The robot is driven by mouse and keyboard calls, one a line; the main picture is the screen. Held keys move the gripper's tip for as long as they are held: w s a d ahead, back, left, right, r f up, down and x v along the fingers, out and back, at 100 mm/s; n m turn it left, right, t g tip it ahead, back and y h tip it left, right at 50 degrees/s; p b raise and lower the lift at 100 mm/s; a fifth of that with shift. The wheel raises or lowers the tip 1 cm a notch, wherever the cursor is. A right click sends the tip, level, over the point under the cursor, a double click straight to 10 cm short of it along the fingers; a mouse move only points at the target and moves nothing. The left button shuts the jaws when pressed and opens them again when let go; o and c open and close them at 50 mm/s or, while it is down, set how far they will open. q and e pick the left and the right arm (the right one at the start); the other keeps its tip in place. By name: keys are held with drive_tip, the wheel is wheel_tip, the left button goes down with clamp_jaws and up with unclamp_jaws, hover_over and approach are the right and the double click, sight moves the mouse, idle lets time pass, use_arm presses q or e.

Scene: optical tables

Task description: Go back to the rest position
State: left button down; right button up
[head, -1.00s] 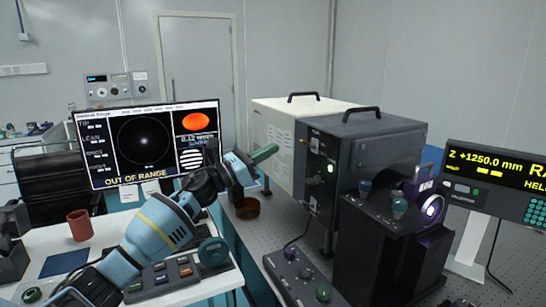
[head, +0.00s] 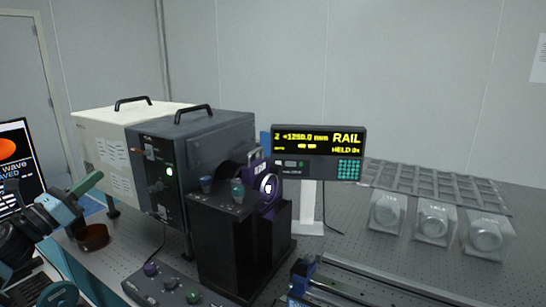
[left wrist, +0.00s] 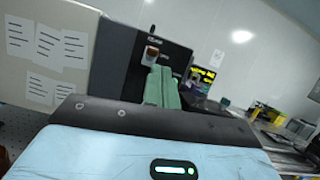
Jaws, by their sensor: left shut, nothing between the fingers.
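My left gripper (head: 87,186) is at the left edge of the head view, in front of the left end of the white box. Its green fingers are together with nothing between them. The left wrist view also shows the closed green fingers (left wrist: 162,88), pointing toward the dark instrument front. The left arm is bent and partly cut off by the picture edge. My right gripper is not in view.
A white box (head: 100,150) and dark instrument (head: 205,135) stand near the left arm. A brown dish (head: 92,240) sits below the gripper. A black mount (head: 225,245), readout (head: 318,153), rail (head: 390,285) and grey rack (head: 435,185) lie rightward.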

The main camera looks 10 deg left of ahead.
use_arm(q)
drive_tip(key=s+d+f+n+g+y+p, duration=0.15)
drive_tip(key=s+d+f+n, duration=0.25)
drive_tip(key=f+n, duration=0.5)
drive_tip(key=s+d+f+n+g+y, duration=0.15)
drive_tip(key=s+d+f+n, duration=0.35)
drive_tip(key=f, duration=0.7)
drive_tip(key=s+d+f+n+y+p, duration=0.1)
drive_tip(key=s+d+f+n+y, duration=0.25)
drive_tip(key=f+n, duration=0.55)
drive_tip(key=s+d+f+n+g, duration=0.2)
drive_tip(key=s+d+f+n, duration=0.2)
drive_tip(key=s, duration=0.6)
drive_tip(key=s+d+f+n+g+p, duration=0.1)
drive_tip(key=s+d+f+n+g, duration=0.2)
drive_tip(key=s, duration=0.7)
drive_tip(key=s+d+f+n+g, duration=0.3)
drive_tip(key=s+d+f+n, duration=0.4)
drive_tip(key=s+f, duration=0.2)
drive_tip(key=shift+s+d+f, duration=0.15)
drive_tip(key=shift+s+f, duration=0.25)
drive_tip(key=shift+s, duration=0.5)
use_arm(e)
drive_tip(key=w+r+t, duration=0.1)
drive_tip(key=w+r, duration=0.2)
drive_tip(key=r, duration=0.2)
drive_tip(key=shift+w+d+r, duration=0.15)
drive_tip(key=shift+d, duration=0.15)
